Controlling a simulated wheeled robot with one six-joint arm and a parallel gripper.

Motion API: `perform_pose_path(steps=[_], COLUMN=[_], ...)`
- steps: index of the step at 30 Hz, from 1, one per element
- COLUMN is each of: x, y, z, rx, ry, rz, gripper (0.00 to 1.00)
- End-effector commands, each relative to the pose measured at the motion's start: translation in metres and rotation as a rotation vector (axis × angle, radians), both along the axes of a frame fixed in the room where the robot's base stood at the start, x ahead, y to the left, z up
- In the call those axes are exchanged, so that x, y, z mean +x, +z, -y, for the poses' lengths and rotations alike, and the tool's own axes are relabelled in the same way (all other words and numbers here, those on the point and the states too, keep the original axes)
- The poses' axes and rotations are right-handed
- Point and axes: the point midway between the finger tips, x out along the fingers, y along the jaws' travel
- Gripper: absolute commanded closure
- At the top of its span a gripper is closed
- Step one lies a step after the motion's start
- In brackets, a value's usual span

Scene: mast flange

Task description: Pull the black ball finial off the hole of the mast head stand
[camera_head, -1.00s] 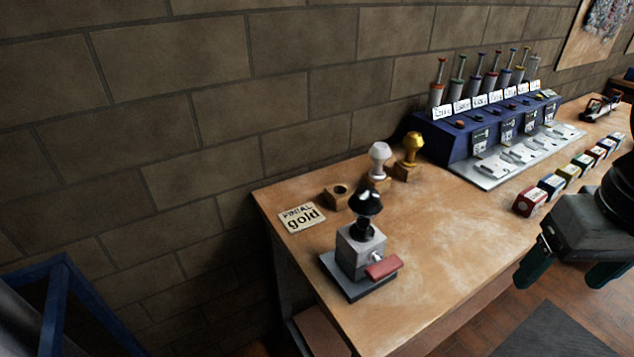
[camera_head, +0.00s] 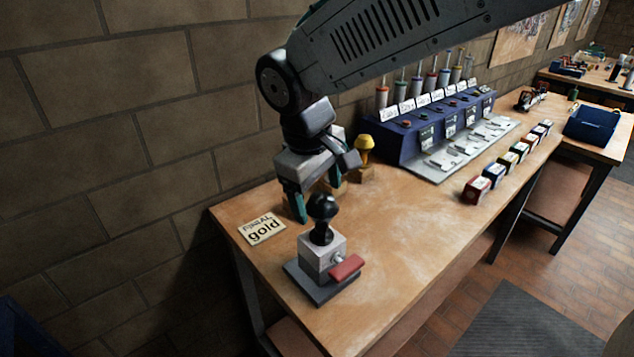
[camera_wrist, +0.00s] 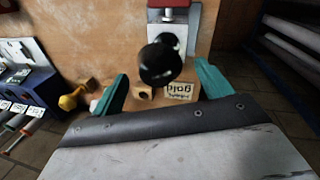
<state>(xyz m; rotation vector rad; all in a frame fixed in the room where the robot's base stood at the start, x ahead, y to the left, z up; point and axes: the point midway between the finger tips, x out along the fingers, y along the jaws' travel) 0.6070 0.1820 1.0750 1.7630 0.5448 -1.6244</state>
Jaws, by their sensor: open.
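The black ball finial (camera_head: 322,207) stands upright in the top of the mast head stand (camera_head: 322,258), a grey block on a dark base with a red-handled clamp (camera_head: 346,267) at its side. My gripper (camera_head: 312,197) is open and empty, fingers pointing down, at the far side of the finial in the head view. In the wrist view the ball (camera_wrist: 158,66) appears between the two teal fingers (camera_wrist: 162,76), with a gap on each side. I cannot tell whether the fingers are level with it. The stand's hole is hidden under the finial.
A gold finial (camera_head: 364,146) stands on a wooden block behind my gripper. A "FINIAL gold" card (camera_head: 262,228) lies at the left. The wrist view shows an empty wooden holder (camera_wrist: 145,92). A blue rack (camera_head: 425,130) and several small boxes stand farther right. The table's middle is clear.

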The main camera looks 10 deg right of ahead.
Motion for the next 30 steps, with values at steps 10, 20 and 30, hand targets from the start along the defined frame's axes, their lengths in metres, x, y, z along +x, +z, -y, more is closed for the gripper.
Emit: perform_pose_path(steps=[10, 20, 30], x=[0.006, 0.007, 0.007], y=[-0.048, -0.056, -0.055], z=[0.008, 0.009, 0.008], rx=[-0.001, 0.0, 0.0], ry=[-0.004, -0.003, -0.002], rz=[-0.002, -0.001, -0.001], gripper=[0.22, 0.22, 0.73])
